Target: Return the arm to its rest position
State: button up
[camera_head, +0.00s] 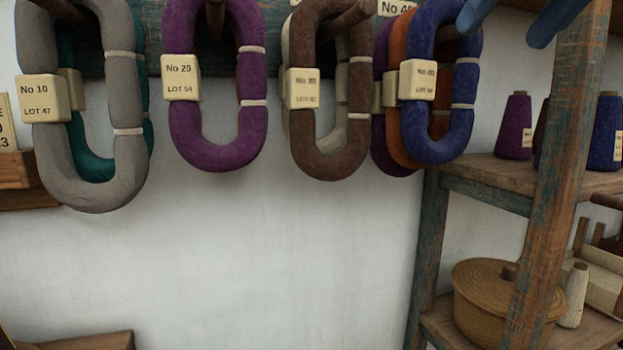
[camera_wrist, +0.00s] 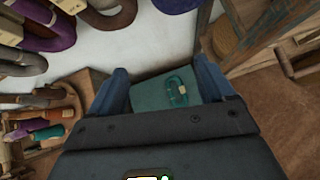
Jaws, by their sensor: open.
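My gripper (camera_head: 503,33) shows only as two blue fingertips at the top right of the head view, spread apart. They are near a blue yarn hank (camera_head: 440,147) on the wall pegs. In the wrist view my gripper (camera_wrist: 162,67) is open, with nothing between its fingers. The rest of my arm is out of the head view.
Grey (camera_head: 100,190), purple (camera_head: 213,155) and brown (camera_head: 330,165) labelled hanks hang from a wall rail. A wooden shelf post (camera_head: 555,190) stands at right, with cones and a lidded basket (camera_head: 490,310). A teal hank (camera_wrist: 178,90) lies below my fingers.

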jog(key=w+a+f+m+t+y, duration=0.5)
jog(key=f+m+y, duration=0.55)
jog(key=m, duration=0.25)
jog(key=s+d+f+m+t+h, duration=0.1)
jog(key=s+f+m+t+h, duration=0.25)
jog(key=f+m, duration=0.65)
jog(key=s+d+f+m+t+h, duration=0.15)
jog(key=f+m+h, duration=0.25)
jog(key=f+m, duration=0.5)
jog(key=s+f+m+g+h, duration=0.2)
jog(key=s+f+m+h, duration=0.3)
jog(key=s+f, duration=1.3)
jog(key=s+d+f+g, duration=0.1)
jog(key=s+d, duration=0.1)
jog(key=s, duration=0.8)
jog(key=s+d+g, duration=0.1)
jog(key=s, duration=0.9)
jog(key=shift+s+d+f, duration=0.15)
jog(key=shift+d+f, duration=0.2)
jog(key=shift+d, duration=0.05)
